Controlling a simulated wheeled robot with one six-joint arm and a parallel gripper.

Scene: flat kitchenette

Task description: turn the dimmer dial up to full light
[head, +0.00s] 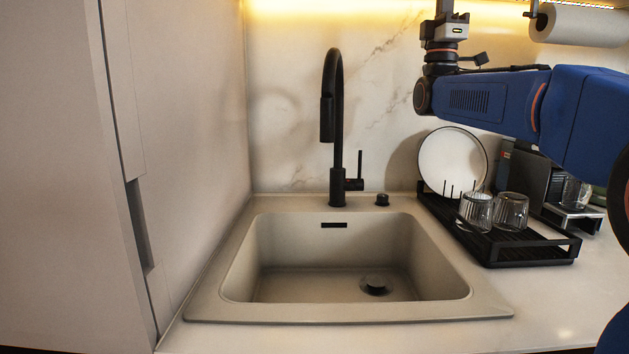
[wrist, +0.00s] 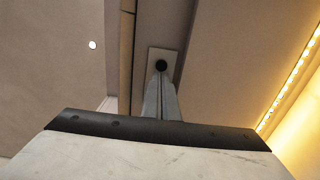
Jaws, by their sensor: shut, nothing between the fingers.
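In the wrist view, a small round dark dial (wrist: 161,66) sits on a pale rectangular plate (wrist: 170,54) on the underside of the wall cabinet. My gripper (wrist: 161,92) points up at it, its grey fingers together and empty. The fingertips appear just below the dial; I cannot tell whether they touch it. No mark showing the dial's setting can be made out. A lit warm strip light (wrist: 289,89) runs along the right of the wrist view. In the head view, its glow (head: 330,8) shows on the wall, and my gripper is above the picture's top edge.
A paper towel roll (head: 583,25) hangs at the upper right, near my raised wrist. Below are a black tap (head: 337,130), a sink (head: 235,312), and a black dish rack (head: 530,262) with a white plate (head: 450,158) and glasses (head: 476,211). A tall cabinet (head: 50,180) bounds the left.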

